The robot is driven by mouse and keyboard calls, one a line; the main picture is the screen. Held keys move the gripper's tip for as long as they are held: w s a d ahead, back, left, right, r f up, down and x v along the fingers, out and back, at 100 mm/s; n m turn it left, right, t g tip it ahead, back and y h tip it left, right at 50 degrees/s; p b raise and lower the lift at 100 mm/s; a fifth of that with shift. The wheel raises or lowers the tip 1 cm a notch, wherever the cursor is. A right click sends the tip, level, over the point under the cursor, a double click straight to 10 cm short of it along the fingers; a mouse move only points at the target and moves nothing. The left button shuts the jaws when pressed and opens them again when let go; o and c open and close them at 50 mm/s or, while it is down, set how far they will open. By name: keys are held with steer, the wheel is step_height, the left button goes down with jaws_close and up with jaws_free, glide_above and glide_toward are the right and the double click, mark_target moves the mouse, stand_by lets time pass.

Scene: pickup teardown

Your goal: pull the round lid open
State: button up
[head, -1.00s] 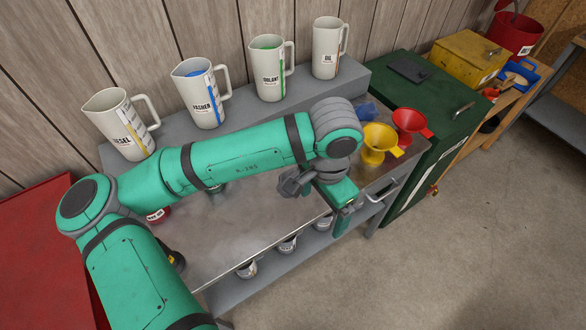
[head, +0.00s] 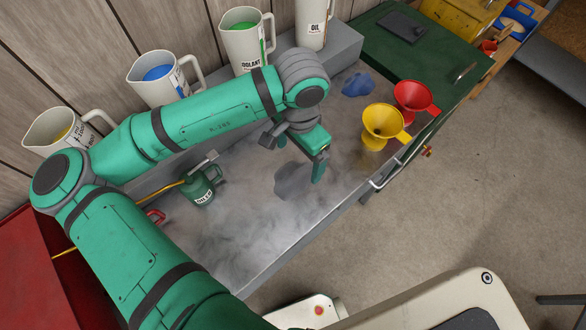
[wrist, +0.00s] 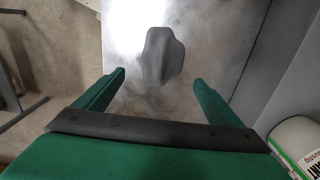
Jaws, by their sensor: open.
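No round lid can be made out in the head or wrist view. My gripper (head: 300,152) is above the grey metal bench top (head: 235,235) in the head view, fingers pointing down, with nothing between them. In the wrist view my gripper (wrist: 159,80) shows two green fingers set wide apart. A flat dark grey patch, perhaps a rag (wrist: 165,50), lies on the bench beyond the fingertips; it also shows below my gripper in the head view (head: 290,182).
Labelled jugs (head: 247,42) stand along the back ledge. A green oil can (head: 203,190) is left of my gripper. A yellow funnel (head: 382,122), a red funnel (head: 412,96) and a blue rag (head: 358,84) are to the right. A green cabinet (head: 432,42) adjoins.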

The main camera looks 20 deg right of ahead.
mark_target(294, 171)
steer(key=shift+s+a+f, duration=0.1)
steer(key=shift+s+f, duration=0.05)
steer(key=shift+f, duration=0.5)
steer(key=shift+s+f, duration=0.1)
steer(key=shift+f, duration=0.5)
steer(key=shift+w+a+f, duration=0.1)
steer(key=shift+a+f, duration=0.15)
steer(key=shift+f, duration=1.1)
steer(key=shift+w+a+f, duration=0.1)
steer(key=shift+a+f, duration=0.1)
steer(key=shift+f, duration=1.1)
steer(key=c, duration=1.3)
steer(key=shift+o, duration=0.2)
steer(key=shift+r, duration=0.2)
